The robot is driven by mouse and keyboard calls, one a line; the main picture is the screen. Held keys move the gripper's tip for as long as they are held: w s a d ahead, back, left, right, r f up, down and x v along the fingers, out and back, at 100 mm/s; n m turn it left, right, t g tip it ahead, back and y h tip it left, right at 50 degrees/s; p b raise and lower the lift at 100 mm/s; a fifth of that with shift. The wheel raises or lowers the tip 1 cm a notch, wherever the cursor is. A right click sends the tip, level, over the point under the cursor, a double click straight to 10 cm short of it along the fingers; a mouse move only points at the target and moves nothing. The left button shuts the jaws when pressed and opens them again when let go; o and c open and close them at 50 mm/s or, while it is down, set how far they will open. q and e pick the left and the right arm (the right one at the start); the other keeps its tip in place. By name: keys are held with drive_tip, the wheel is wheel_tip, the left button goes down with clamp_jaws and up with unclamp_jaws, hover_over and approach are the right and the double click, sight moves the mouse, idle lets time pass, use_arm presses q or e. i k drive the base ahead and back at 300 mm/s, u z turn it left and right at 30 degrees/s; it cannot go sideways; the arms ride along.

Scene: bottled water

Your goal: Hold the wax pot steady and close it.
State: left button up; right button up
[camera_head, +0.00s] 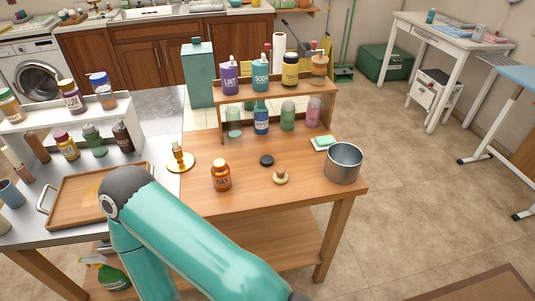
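The wax pot (221,178) looks like a small orange-brown jar with a dark label that seems to read WAX. It stands upright on the wooden table, left of the middle. Its top looks orange, and I cannot tell whether it is open. A black round lid-like disc (266,160) lies behind and right of it. A small cream round piece with a darker top (281,177) lies to its right. I cannot tell which of these, if any, belongs to the pot. Neither gripper is in view; only a teal arm of mine crosses the foreground.
A brass candlestick (178,156) stands left of the pot. A grey metal pot (344,163) and a green-white sponge (323,142) are at the right. A wooden shelf (240,95) with several bottles stands behind. A wooden tray (75,195) is at the left. The table's front right is clear.

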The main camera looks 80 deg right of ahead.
sight(221, 173)
drive_tip(key=z, duration=0.15)
drive_tip(key=k, duration=1.55)
drive_tip(key=z, duration=1.05)
drive_tip(key=i, duration=1)
